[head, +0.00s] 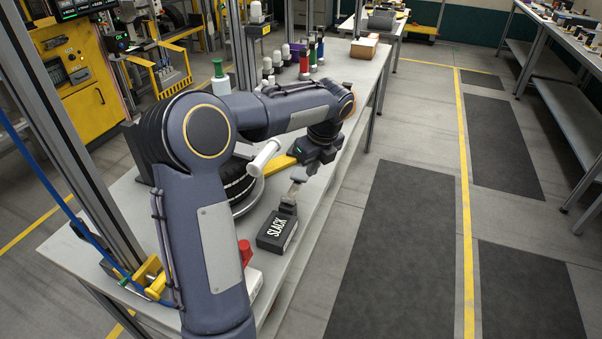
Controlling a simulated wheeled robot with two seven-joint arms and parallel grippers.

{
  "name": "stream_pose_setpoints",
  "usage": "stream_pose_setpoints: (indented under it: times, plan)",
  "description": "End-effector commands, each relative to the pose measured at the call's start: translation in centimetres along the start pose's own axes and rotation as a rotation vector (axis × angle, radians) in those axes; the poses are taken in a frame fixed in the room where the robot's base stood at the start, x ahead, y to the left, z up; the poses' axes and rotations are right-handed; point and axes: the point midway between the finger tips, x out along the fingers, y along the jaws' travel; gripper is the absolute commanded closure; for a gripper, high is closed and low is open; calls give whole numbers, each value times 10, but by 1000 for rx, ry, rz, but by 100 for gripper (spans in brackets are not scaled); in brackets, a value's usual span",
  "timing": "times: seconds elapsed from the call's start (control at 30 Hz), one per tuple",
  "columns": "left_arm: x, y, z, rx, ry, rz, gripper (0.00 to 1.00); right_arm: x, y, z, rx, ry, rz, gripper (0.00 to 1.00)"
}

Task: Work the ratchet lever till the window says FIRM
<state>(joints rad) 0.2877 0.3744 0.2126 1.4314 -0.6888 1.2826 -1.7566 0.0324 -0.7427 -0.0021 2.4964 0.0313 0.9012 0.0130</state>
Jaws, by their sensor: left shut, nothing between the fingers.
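The window box (272,243) is dark and reads SLACK in white letters; it sits near the bench's right edge. A black tyre (236,183) lies on the bench to its upper left, partly hidden behind my left arm. A yellow bar (279,165) and a white cylindrical handle (265,157) show beside the tyre; I cannot tell how they join, or which is the ratchet lever. My left gripper (297,182) points down, just right of the yellow bar and above the window box. It is shut and empty; whether it touches anything is unclear. My right gripper is out of view.
The grey bench (318,212) runs away to the upper right. Several coloured bottles and a cardboard box (364,47) stand at its far end. A red-topped object (246,252) is near the front, partly behind my arm. The floor on the right is open, with dark mats (398,235).

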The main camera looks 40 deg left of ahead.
Motion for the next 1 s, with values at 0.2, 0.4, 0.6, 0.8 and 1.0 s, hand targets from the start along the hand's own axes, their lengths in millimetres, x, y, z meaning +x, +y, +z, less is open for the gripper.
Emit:
stream_pose_setpoints:
  times: [0.2,0.4,0.6,0.8,1.0]
  plan:
    - [-30,0,0,0,0,-3,100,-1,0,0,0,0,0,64]
    - [-36,0,-1,1,1,-1,100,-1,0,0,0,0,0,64]
    - [-35,0,-1,0,1,-1,100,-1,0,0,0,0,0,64]
    - [-35,0,0,0,0,-1,100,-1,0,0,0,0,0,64]
    - [-35,0,0,0,0,-1,100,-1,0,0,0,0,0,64]
